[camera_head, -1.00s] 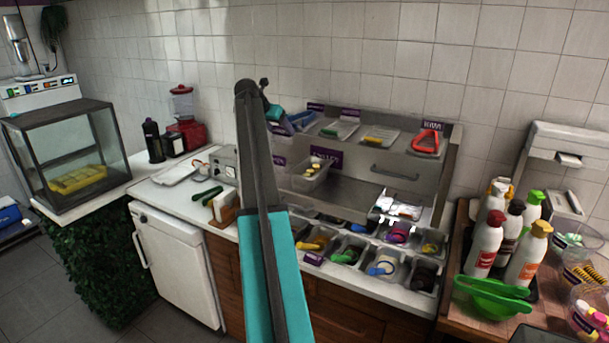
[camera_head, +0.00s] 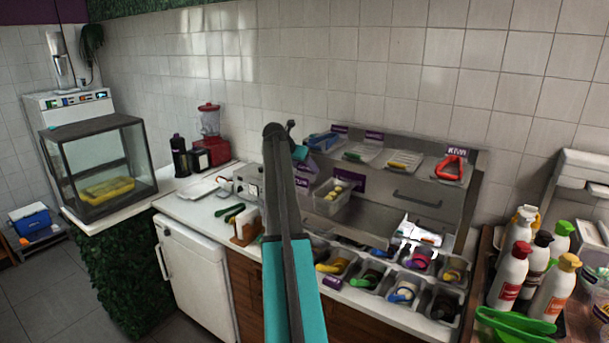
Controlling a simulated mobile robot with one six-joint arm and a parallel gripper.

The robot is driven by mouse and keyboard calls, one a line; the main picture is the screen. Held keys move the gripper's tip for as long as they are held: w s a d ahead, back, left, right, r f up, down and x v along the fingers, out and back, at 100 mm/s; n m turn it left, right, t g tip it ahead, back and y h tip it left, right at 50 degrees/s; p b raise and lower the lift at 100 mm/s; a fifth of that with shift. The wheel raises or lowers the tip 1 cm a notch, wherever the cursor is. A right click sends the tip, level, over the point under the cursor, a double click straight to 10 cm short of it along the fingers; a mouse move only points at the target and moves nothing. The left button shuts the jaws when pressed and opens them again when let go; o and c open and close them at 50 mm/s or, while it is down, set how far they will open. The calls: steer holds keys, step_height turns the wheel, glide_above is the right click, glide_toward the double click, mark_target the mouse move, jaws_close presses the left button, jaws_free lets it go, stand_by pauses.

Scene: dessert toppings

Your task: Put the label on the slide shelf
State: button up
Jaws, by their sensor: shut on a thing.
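The metal topping stand has a sloping upper shelf (camera_head: 425,168) against the tiled wall, which I take as the slide shelf. Purple labels stand along its back edge, including a KIWI label (camera_head: 457,150) at the right. My dark grey and teal arm rises through the middle of the view. Beyond its elbow, my gripper (camera_head: 300,153) shows only as a small teal end at the stand's left side. It is shut, with its fingers hard to make out. The label in it cannot be told apart from the purple patches behind.
Red tongs (camera_head: 450,168) lie at the shelf's right. A clear bin (camera_head: 333,197) hangs lower on the stand. Topping tubs with coloured handles fill the counter front. Sauce bottles (camera_head: 513,270) crowd the right. A glass case (camera_head: 98,165) stands left.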

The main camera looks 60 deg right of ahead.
mark_target(305, 174)
steer(key=shift+f+p, duration=0.55)
steer(key=shift+f, duration=1.1)
steer(key=shift+f, duration=0.15)
steer(key=o, duration=1.2)
steer(key=b+v, duration=0.3)
steer(key=v, duration=0.9)
steer(key=shift+b, duration=0.3)
